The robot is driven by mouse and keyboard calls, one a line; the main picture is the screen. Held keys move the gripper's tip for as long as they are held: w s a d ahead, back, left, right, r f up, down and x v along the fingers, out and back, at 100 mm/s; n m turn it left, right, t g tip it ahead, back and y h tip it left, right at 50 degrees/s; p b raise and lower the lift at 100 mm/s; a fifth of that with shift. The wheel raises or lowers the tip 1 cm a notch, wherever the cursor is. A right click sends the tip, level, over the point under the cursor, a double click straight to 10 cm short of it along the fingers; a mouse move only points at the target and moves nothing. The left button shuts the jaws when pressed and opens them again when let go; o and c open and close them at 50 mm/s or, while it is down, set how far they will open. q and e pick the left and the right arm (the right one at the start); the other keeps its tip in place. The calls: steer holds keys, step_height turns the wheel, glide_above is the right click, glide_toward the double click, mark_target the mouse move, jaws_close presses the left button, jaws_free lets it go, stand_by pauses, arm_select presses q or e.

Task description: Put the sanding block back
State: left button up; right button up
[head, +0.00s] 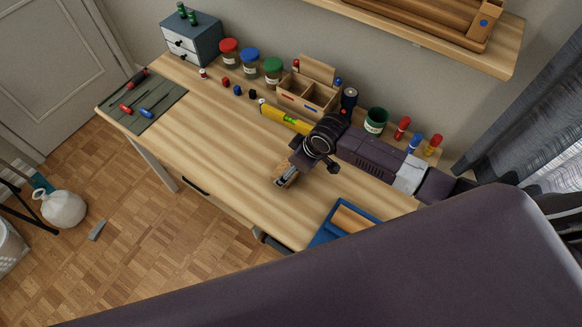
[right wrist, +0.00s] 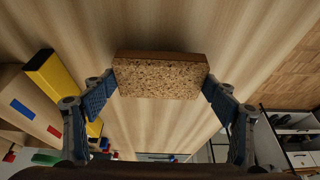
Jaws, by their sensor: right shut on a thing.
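The sanding block (right wrist: 158,78), a tan-brown block with a speckled cork-like face, fills the middle of the right wrist view. My right gripper (right wrist: 160,88) is shut on it, with a blue finger pad against each end. In the head view my right gripper (head: 287,179) is over the front middle of the desk, and its fingers partly hide the block. I cannot tell whether the block touches the desktop. A blue tray (head: 322,236) with a tan wooden-looking piece in it is at the desk's front right, partly hidden by my own body. My left gripper is not in view.
Behind the gripper are a yellow level (head: 285,117) and a wooden organizer box (head: 303,102). Jars with red, blue and green lids stand at the back. A green mat (head: 160,100) with screwdrivers lies at the left end. The desktop (head: 215,128) left of the gripper is clear.

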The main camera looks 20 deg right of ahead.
steer(key=shift+f, duration=0.7)
steer(key=shift+f, duration=0.2)
steer(key=o, duration=1.1)
steer(key=shift+r, duration=0.2)
steer(key=v, duration=1.2)
steer(key=shift+b, duration=0.35)
